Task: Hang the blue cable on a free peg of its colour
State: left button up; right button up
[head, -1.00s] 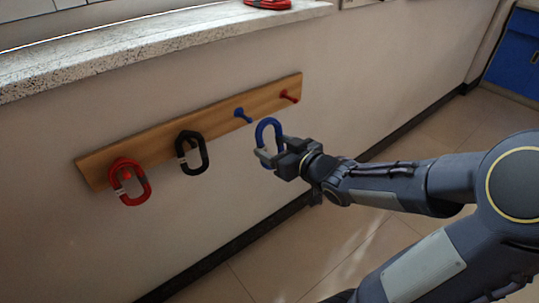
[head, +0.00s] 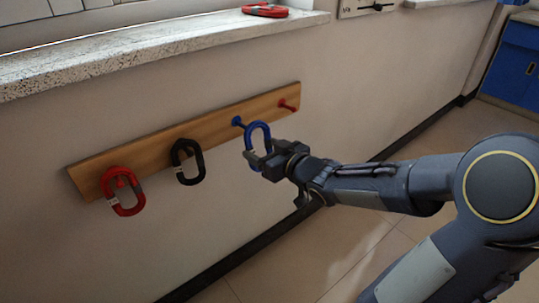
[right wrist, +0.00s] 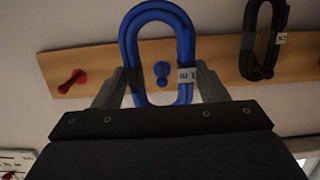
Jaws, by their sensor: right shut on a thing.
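The blue cable (head: 267,136) is a coiled oval loop with a pale tag, held upright in front of the wall rail. My right gripper (head: 260,158) is shut on its lower part. The blue peg (head: 237,121) is bare and shows just left of the loop in the head view. In the right wrist view, the blue peg (right wrist: 161,72) shows through the opening of the blue cable (right wrist: 129,45), near its middle. I cannot tell whether the peg tip has entered the loop. My left gripper is not in view.
The wooden rail (head: 215,122) also carries a black cable (head: 175,155), a red cable (head: 111,198) and a bare red peg (head: 287,105). Above, a stone sill (head: 150,58) juts out, with another red coil (head: 265,11) on it. Floor at right is clear.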

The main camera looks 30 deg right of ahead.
jog(key=shift+b+x, duration=1.15)
jog(key=shift+x, duration=2.1)
jog(key=shift+f, duration=0.1)
jog(key=o, duration=1.1)
